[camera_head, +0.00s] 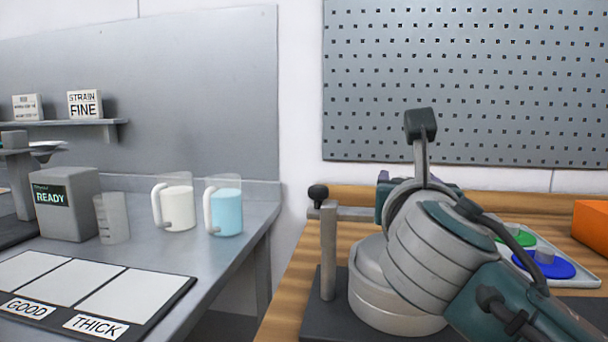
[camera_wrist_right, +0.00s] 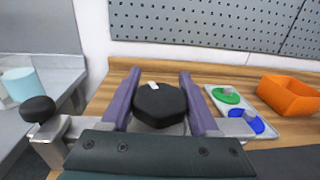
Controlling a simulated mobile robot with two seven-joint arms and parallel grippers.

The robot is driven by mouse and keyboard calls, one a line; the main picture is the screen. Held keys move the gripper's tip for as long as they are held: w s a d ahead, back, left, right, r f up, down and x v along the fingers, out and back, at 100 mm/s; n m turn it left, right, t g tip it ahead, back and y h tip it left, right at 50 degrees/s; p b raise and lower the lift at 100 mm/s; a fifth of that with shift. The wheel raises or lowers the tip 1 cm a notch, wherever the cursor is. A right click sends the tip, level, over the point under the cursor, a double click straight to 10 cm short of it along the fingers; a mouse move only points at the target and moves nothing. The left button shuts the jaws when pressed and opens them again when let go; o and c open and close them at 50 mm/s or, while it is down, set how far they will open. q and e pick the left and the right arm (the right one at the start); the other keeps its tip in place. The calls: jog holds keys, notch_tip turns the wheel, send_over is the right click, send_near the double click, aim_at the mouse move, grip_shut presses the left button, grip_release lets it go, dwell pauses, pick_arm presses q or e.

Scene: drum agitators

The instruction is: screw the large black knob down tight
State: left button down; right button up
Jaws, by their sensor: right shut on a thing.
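The large black knob (camera_wrist_right: 160,104) is faceted, with a small white mark on its top near the far edge. It sits between the two purple fingers of my right gripper (camera_wrist_right: 159,84), which is shut on it. In the head view my right gripper (camera_head: 412,182) is mostly hidden behind my own wrist and arm, and the large knob is hidden there too. Below is a round metal drum (camera_head: 385,305) on a dark base, with a metal post (camera_head: 328,255) beside it. My left gripper is in neither view.
A small black ball knob (camera_head: 318,192) tops the crossbar's left end. Right of the drum is a tray (camera_wrist_right: 218,93) with green (camera_wrist_right: 226,95) and blue (camera_wrist_right: 244,125) lidded pieces, and an orange bin (camera_wrist_right: 290,95). Mugs (camera_head: 178,209) stand on the grey bench at left.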

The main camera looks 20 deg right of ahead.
jog(key=m+g+h, duration=0.3)
jog(key=shift+s+d, duration=0.15)
jog(key=shift+d, duration=0.05)
jog(key=shift+s+d+m+g+h+b, duration=0.1)
jog(key=shift+m+g+h+b, duration=0.15)
jog(key=shift+m+g+h, duration=0.3)
jog(key=shift+s+d+m+g+h+b, duration=0.1)
jog(key=shift+m+g+h+b, duration=0.2)
jog(key=shift+g, duration=0.35)
jog(key=m+g+h+b, duration=0.1)
jog(key=g, duration=0.1)
jog(key=s+m+g+h+b, duration=0.1)
jog(key=m+g+b, duration=0.1)
jog(key=g, duration=0.1)
jog(key=shift+d+m, duration=0.15)
jog(key=shift+m, duration=0.1)
jog(key=shift+s+r+m+g+h+b, duration=0.15)
jog(key=shift+m+g+h+b, duration=0.1)
jog(key=shift+m+g+b, duration=0.6)
jog(key=shift+g, duration=0.35)
jog(key=o, duration=1.3)
jog(key=shift+d, duration=0.1)
jog(key=shift+o, duration=0.4)
